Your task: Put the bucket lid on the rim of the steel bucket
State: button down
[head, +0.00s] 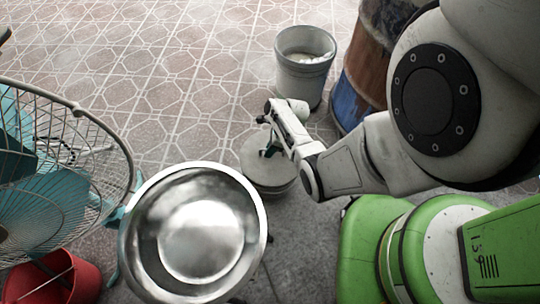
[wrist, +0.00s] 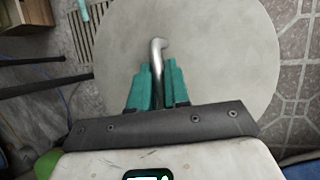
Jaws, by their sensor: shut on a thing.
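The bucket lid (head: 255,150) is a round, flat, pale grey disc, left of centre in the head view. It fills much of the wrist view (wrist: 225,60) and has a bent metal handle (wrist: 156,52). My gripper (head: 270,148) is shut on this handle, its teal fingers (wrist: 157,75) on either side of it. A round grey edge shows just under the near side of the lid; I cannot tell whether the lid rests on it. The open grey bucket (head: 302,80), seemingly the steel bucket, stands behind and right of the lid, upright, with pale stuff inside.
A large shiny metal bowl (head: 150,250) is near front, close to the lid. A wire-caged fan (head: 95,125) and a red bucket (head: 82,280) are at left. A rusty blue barrel (head: 352,85) stands right of the grey bucket. Tiled floor (head: 170,70) behind is clear.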

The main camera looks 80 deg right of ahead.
notch_tip(320, 180, down, 3)
jog(key=shift+f+b, duration=0.1)
jog(key=shift+b, duration=0.5)
jog(key=c, duration=1.1)
grip_release()
jog(key=p+v, duration=0.5)
jog(key=v, duration=0.7)
jog(key=shift+p, duration=0.4)
jog(key=shift+s+d, duration=0.1)
